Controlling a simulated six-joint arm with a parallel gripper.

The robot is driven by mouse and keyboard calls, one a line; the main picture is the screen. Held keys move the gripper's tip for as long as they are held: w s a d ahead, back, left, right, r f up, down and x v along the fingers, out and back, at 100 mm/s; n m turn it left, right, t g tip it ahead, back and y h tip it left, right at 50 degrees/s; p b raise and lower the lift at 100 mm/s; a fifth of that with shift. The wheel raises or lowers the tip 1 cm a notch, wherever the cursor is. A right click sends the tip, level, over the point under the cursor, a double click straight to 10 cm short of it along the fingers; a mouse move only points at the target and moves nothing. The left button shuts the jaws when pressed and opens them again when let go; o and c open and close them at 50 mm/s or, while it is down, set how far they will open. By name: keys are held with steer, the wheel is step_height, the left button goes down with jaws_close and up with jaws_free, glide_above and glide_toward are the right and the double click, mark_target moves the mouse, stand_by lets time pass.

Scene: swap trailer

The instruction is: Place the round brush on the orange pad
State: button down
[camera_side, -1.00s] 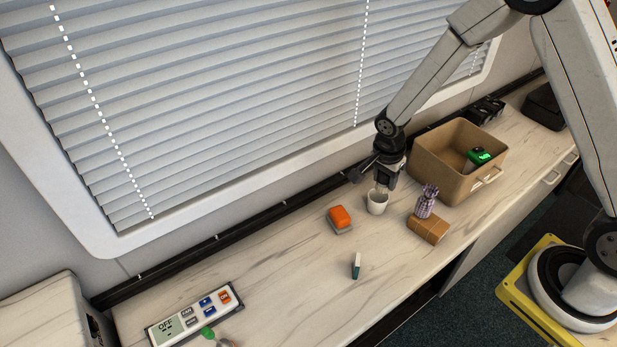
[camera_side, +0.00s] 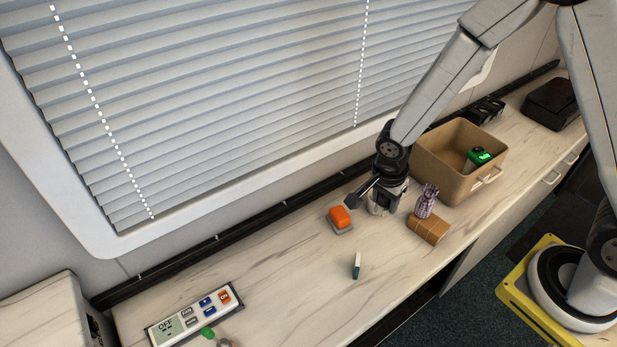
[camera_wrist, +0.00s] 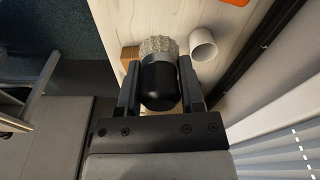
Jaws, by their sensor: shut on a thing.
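My gripper (camera_wrist: 161,82) is shut on the round brush, which has a black rounded handle (camera_wrist: 160,88) and grey, rough bristles (camera_wrist: 158,46). In the side view my gripper (camera_side: 385,192) is low over the counter, to the right of the orange pad (camera_side: 340,216). The brush is hard to make out there. The pad is an orange block on a grey base; a corner of it shows at the top of the wrist view (camera_wrist: 236,2). The brush is apart from the pad.
A white cup (camera_wrist: 203,44) lies close beside the brush. A brown box (camera_side: 429,229), a purple patterned object (camera_side: 426,202) and an open cardboard bin (camera_side: 436,168) are to the right. A small green-and-white item (camera_side: 357,265) stands in front.

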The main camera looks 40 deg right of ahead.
steer(key=w+f, duration=0.3)
steer(key=w, duration=0.4)
glide_above(342, 212)
steer(key=shift+s+a+f, duration=0.1)
steer(key=shift+f, duration=1.3)
steer(key=shift+s+a+f, duration=0.1)
steer(key=shift+f, duration=1.3)
steer(key=shift+w+f, duration=0.2)
steer(key=shift+f, duration=0.05)
steer(key=shift+w+f, duration=0.1)
steer(key=shift+f, duration=1.5)
steer(key=shift+f, duration=0.15)
steer(key=shift+c, duration=1.2)
jaws_free()
steer(key=shift+r, duration=0.2)
